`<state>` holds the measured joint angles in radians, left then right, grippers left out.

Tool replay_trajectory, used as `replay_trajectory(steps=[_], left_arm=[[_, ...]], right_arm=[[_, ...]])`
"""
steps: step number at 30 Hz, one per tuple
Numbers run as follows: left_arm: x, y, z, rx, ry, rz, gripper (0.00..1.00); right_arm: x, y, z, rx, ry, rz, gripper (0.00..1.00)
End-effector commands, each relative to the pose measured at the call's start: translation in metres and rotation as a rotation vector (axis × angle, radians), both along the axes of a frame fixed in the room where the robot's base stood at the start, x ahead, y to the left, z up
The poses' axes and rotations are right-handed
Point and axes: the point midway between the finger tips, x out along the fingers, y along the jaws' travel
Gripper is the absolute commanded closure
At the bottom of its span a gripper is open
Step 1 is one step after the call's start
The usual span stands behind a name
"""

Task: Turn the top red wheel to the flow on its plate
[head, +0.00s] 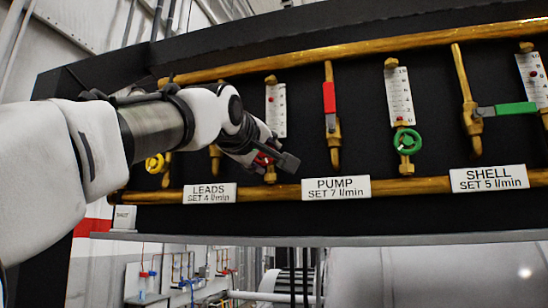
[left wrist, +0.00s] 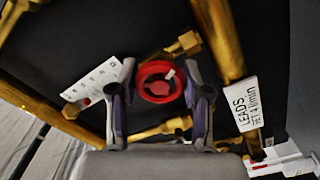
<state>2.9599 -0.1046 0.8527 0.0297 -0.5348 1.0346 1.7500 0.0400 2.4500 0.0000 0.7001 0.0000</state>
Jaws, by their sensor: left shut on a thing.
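The red wheel (left wrist: 158,67) sits between the two fingers of my left gripper (left wrist: 161,84) in the left wrist view, and the gripper is shut on it. In the head view my left gripper (head: 272,160) covers most of the wheel; only a bit of red (head: 262,159) shows. The wheel is on the brass line under the leads gauge (head: 277,112), a white scale with a red float near its upper part. The gauge also shows in the left wrist view (left wrist: 95,78). The plate (head: 209,193) reads LEADS SET 4 l/min. My right gripper is not in view.
A green wheel (head: 407,141) sits under the pump gauge (head: 399,96). A red lever (head: 329,98) and a green lever (head: 515,109) stick out nearby. A yellow wheel (head: 155,163) is left, behind my arm. Brass pipes (head: 420,187) run along the black panel.

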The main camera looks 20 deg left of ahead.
Motion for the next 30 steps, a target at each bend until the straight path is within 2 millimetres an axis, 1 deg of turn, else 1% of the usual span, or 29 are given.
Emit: replay_trajectory(steps=[15, 16, 17, 18, 30], left_arm=[[0.0003, -0.0004, 0.0004, -0.030, 0.000, -0.001, 0.87], [0.0003, -0.0003, 0.0004, -0.030, 0.000, -0.001, 0.41], [0.0003, -0.0003, 0.0004, -0.029, 0.000, -0.001, 0.31], [0.0003, -0.0003, 0.0004, -0.029, 0.000, -0.001, 0.26], [-0.0001, -0.0001, 0.0004, -0.029, 0.000, -0.001, 0.26]], right_arm=[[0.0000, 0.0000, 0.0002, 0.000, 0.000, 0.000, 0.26], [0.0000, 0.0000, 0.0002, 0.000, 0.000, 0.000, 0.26], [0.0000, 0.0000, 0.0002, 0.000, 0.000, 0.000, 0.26], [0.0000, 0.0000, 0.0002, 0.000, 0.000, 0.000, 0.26], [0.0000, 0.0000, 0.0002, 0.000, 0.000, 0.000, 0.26]])
